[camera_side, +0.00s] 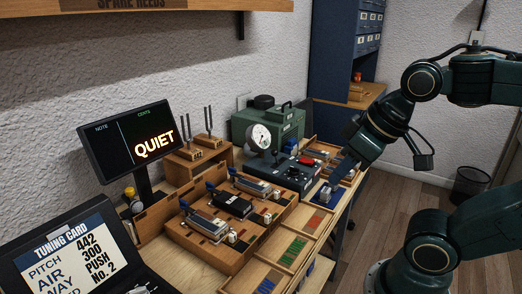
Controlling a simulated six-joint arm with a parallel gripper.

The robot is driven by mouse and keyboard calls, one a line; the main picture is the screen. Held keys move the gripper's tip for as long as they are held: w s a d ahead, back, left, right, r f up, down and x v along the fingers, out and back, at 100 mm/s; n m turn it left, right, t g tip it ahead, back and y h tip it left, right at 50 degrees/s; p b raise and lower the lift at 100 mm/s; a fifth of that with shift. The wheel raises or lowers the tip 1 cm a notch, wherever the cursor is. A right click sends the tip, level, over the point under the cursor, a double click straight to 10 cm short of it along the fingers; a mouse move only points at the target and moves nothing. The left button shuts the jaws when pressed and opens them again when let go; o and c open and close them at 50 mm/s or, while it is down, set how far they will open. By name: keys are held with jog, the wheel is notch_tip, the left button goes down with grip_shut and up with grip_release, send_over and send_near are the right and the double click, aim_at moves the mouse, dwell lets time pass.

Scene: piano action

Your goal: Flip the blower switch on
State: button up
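A dark control box (284,174) with small knobs and light marks sits on the bench, in front of a green machine (289,128) with a round white gauge (260,137). A red part (306,161) shows at the box's far right. I cannot make out which small part is the blower switch or how it is set.
A wooden rack (222,256) with several reed blocks stands left of the box. Shallow trays (295,250) of coloured strips line the front edge. A display (127,142) reads QUIET, and a tuning card (62,250) stands at lower left. Tuning forks (187,131) stand behind the rack.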

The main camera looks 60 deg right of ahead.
jog(key=shift+w+d, duration=0.1)
grip_shut()
jog(key=w+d+r+n+g+h, duration=0.1)
jog(key=w+d+r+n+g, duration=0.2)
jog(key=w+d, duration=0.45)
jog(key=w+d+r+n+g+h, duration=0.1)
jog(key=w+d+r+n, duration=0.2)
jog(key=w+d+n, duration=0.4)
jog(key=w+d+f+n+g, duration=0.1)
jog(key=w+d+f+n, duration=0.1)
jog(key=d, duration=0.5)
jog(key=w+d+f+n+g+y, duration=0.1)
jog(key=w+d+f+n, duration=0.2)
jog(key=d+f, duration=0.2)
jog(key=w+d+f+n+g+y, duration=0.1)
jog(key=w+d+f+n, duration=0.2)
jog(key=d, duration=0.6)
jog(key=shift+d+f, duration=0.2)
jog(key=shift+f, duration=0.25)
jog(key=shift+s+d+f, duration=0.1)
jog(key=shift+s+f, duration=0.05)
jog(key=shift+f, duration=0.1)
